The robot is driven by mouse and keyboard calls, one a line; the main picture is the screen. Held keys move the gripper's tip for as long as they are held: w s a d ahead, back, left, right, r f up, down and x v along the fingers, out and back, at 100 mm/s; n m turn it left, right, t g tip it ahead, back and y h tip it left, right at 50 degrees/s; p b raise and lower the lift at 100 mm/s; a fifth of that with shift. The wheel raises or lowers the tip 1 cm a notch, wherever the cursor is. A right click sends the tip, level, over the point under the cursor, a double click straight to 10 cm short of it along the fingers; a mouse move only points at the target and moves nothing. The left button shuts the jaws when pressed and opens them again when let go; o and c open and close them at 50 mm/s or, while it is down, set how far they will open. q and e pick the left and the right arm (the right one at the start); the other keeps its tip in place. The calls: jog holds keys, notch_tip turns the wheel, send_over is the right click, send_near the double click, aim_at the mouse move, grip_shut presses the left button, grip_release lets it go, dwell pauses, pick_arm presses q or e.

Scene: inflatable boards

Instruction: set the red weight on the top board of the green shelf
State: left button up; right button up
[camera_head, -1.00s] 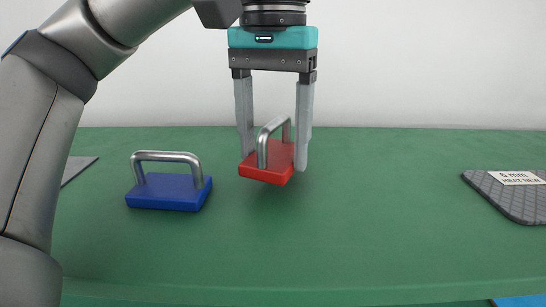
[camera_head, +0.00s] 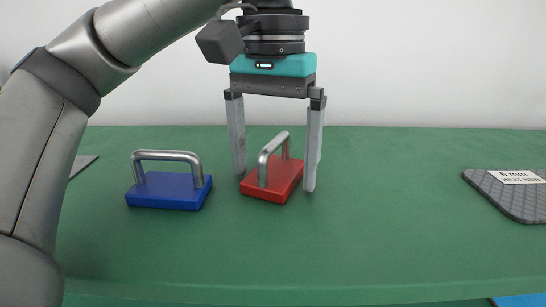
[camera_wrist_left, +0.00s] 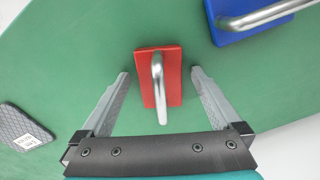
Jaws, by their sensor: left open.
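The red weight (camera_head: 284,185), a flat block with a silver bar handle, sits flat on a green surface (camera_head: 380,235). I cannot tell whether this surface is the shelf's top board. My left gripper (camera_head: 274,181) points down over the weight, open, with one finger on each side. In the left wrist view the red weight (camera_wrist_left: 172,88) lies between the spread fingertips of the gripper (camera_wrist_left: 160,73), with a gap on both sides. My right gripper is not in view.
A blue weight (camera_head: 168,192) with a silver handle stands to the left. A dark grey labelled mat (camera_head: 515,200) lies at the right, and part of another grey mat (camera_head: 80,164) shows at the left. A blue patch (camera_head: 520,301) shows beyond the near edge. The right middle is clear.

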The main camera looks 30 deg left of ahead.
aim_at(273, 142)
pick_arm(q)
jog(key=shift+r, duration=0.1)
jog(key=shift+r, duration=6)
